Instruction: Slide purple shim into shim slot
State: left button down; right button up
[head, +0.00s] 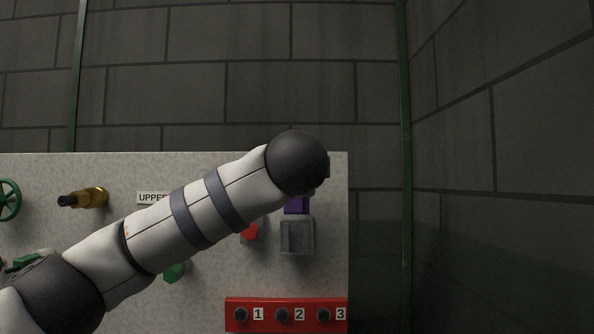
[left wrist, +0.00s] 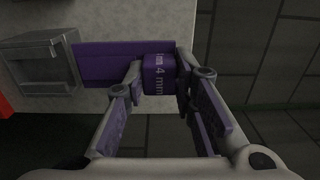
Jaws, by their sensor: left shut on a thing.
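The purple shim is a flat plate (left wrist: 105,62) with a block grip marked "4 mm" (left wrist: 160,70). My left gripper (left wrist: 160,84) is shut on that block. The grey box-like shim slot (left wrist: 40,64) is at the left of the left wrist view, and the plate's free end is beside its near edge. I cannot tell whether they touch. In the head view part of the purple shim (head: 297,206) shows just above the shim slot (head: 297,238); my left arm hides the rest of it and the gripper. My right gripper is not in view.
The slot is on a pale speckled panel (head: 335,270) near its right edge. A red knob (head: 250,233) and green knob (head: 174,272) are to its left. A red strip (head: 270,304) numbered 1 to 3 is below. A brass fitting (head: 90,197) is far left.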

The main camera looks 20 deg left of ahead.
pick_arm(q)
jog(key=shift+r, duration=0.1)
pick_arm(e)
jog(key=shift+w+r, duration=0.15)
pick_arm(q)
jog(key=shift+f, duration=0.25)
jog(key=shift+f, duration=0.3)
jog(key=shift+f+b, duration=0.3)
jog(key=shift+f, duration=2.85)
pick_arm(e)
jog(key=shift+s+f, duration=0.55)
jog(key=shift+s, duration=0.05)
pick_arm(q)
jog(key=c, duration=1.2)
grip_release()
jog(key=shift+c, duration=0.2)
send_near(297, 207)
jog(key=v, duration=0.5)
